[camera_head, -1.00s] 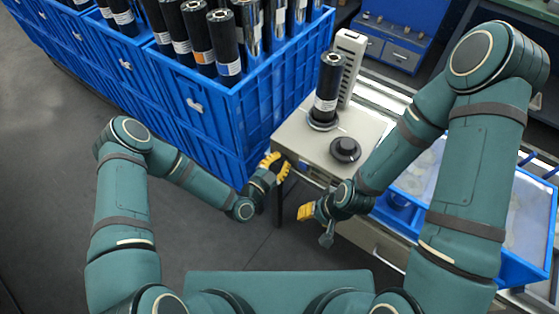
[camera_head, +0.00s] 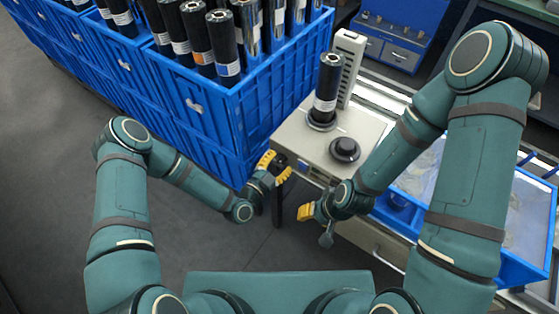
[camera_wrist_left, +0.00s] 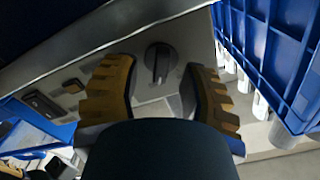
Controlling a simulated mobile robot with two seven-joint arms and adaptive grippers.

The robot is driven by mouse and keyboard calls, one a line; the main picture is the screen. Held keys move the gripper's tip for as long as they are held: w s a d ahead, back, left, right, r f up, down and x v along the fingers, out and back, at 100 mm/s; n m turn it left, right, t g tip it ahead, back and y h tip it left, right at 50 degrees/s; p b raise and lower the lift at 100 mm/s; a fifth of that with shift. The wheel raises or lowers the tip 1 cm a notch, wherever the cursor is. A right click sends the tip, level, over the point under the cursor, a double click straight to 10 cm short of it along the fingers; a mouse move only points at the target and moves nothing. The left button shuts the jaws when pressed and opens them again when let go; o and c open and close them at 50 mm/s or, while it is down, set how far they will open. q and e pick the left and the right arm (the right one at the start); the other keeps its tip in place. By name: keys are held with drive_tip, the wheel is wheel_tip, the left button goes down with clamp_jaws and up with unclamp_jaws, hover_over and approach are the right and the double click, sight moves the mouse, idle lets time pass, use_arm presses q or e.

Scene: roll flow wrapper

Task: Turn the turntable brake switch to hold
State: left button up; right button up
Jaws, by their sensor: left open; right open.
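The brake switch (camera_wrist_left: 160,60) is a dark round knob with a raised grip bar, on the light front panel of the machine (camera_wrist_left: 140,85) in the left wrist view. Its bar looks roughly upright in that picture. My left gripper (camera_wrist_left: 160,100) is open, with its yellow ribbed fingers on either side below the knob and apart from it. In the head view my left gripper (camera_head: 275,168) is at the machine's front left corner and the switch is hidden. My right gripper (camera_head: 308,214) hangs in front of the machine, its jaws too small to make out clearly.
The machine top (camera_head: 362,130) carries a black roll standing upright (camera_head: 327,88) and a black round knob (camera_head: 344,150). A blue crate of rolls (camera_head: 215,105) stands close left of my left gripper. A blue tray (camera_head: 515,225) is at the right. Open floor lies in front.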

use_arm(q)
drive_tip(key=v, duration=1.1)
drive_tip(key=shift+s+a, duration=0.15)
drive_tip(key=shift+s, duration=0.05)
drive_tip(key=s+a+n+g+y, duration=0.3)
drive_tip(key=s+n+g+y, duration=0.3)
drive_tip(key=n+g, duration=0.7)
drive_tip(key=shift+s+a+f+n+y, duration=0.2)
drive_tip(key=shift+s+f+n+y, duration=0.1)
drive_tip(key=shift+s+n, duration=0.85)
